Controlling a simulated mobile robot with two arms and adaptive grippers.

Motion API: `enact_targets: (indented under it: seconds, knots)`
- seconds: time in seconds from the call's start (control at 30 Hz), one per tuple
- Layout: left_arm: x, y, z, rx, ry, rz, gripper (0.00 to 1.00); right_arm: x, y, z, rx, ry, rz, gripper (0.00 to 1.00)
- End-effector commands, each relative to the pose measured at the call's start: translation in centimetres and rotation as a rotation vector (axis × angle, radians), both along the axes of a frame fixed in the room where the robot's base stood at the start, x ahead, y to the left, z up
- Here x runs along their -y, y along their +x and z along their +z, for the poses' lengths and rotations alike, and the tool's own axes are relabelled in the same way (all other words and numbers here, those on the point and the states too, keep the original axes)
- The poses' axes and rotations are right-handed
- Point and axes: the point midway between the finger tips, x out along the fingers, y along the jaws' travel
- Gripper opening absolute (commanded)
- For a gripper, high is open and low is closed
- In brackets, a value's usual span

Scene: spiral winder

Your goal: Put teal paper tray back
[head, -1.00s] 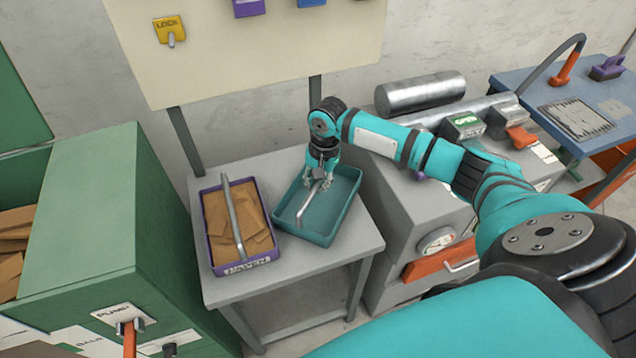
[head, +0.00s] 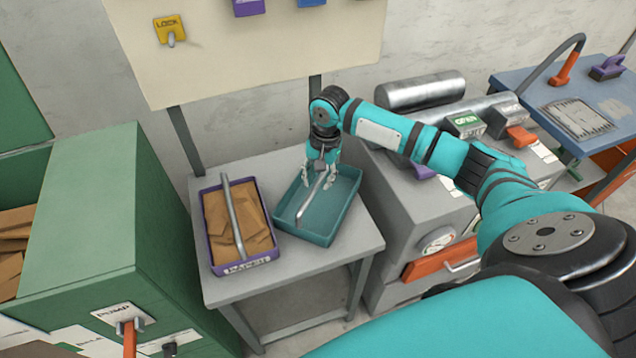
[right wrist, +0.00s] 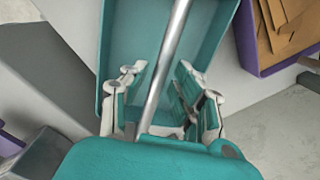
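The teal paper tray (head: 318,226) rests on the small grey table, to the right of the purple tray. A metal bar handle (head: 306,206) runs over its length, and it looks empty. My right gripper (head: 320,187) is over the tray, with its fingers low around the handle. In the right wrist view the gripper (right wrist: 168,112) is open. Its fingers stand on both sides of the handle (right wrist: 166,66), with gaps between. My left gripper is not in view.
The purple tray (head: 262,262) with brown paper pieces stands close on the left. The grey table (head: 225,291) has bare room along its front.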

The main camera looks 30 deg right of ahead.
Motion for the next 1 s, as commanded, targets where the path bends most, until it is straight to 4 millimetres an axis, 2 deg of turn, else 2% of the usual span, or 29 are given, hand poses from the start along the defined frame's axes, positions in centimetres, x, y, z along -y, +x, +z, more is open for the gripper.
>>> enact_targets:
  seconds: [0.03,0.2,0.4,0.6,1.0]
  knots:
    - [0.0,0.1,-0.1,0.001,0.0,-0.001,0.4,0.1,0.1,1.2,0.006,0.0,0.0,0.29]
    - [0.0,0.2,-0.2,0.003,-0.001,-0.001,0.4,0.4,-0.1,5.0,0.005,0.001,0.001,0.29]
    - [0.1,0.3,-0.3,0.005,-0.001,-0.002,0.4,0.7,-0.2,8.3,0.004,0.001,-0.001,0.29]
    - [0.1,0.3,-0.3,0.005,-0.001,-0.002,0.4,0.9,-0.3,9.5,0.001,0.001,-0.001,0.29]
    - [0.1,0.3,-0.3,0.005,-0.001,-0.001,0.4,0.9,-0.4,9.6,0.001,0.001,-0.001,0.29]
